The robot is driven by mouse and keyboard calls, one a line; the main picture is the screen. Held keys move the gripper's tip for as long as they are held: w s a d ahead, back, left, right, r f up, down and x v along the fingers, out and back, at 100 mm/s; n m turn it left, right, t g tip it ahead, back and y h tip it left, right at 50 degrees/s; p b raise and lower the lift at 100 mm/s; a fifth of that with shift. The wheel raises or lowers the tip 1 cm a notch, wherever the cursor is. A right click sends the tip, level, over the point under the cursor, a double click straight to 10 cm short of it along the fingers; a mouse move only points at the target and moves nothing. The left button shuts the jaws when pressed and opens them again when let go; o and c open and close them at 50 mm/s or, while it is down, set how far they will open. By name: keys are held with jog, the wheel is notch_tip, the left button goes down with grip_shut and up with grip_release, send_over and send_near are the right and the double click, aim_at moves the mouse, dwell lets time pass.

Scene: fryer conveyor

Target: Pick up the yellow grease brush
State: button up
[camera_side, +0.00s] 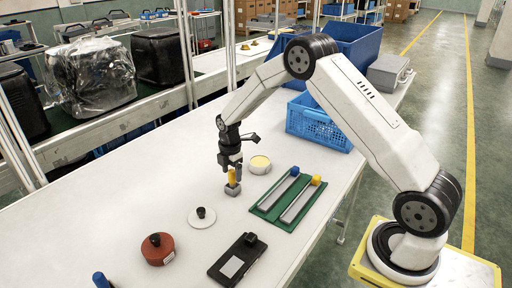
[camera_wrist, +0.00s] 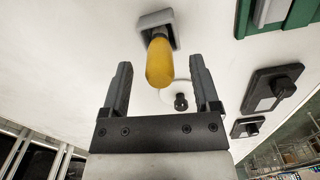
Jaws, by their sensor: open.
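The yellow grease brush (camera_side: 232,175) stands upright in a small grey block-shaped holder (camera_side: 232,190) on the white table. In the wrist view the yellow brush (camera_wrist: 159,62) shows as a rounded handle rising from the grey holder (camera_wrist: 157,20). My gripper (camera_side: 231,160) is just above the brush in the side view, pointing down. In the wrist view my gripper (camera_wrist: 160,75) has its two dark fingers apart, with the handle's end between and just ahead of the fingertips. Clear gaps show on both sides, and the fingers do not appear to touch it.
A white disc (camera_side: 202,218), a red-brown round thing (camera_side: 158,249) and a black box (camera_side: 238,260) lie in front. A blue crate (camera_side: 318,125) stands behind.

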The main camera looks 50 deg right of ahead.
jog(key=shift+f, duration=1.3)
grip_shut()
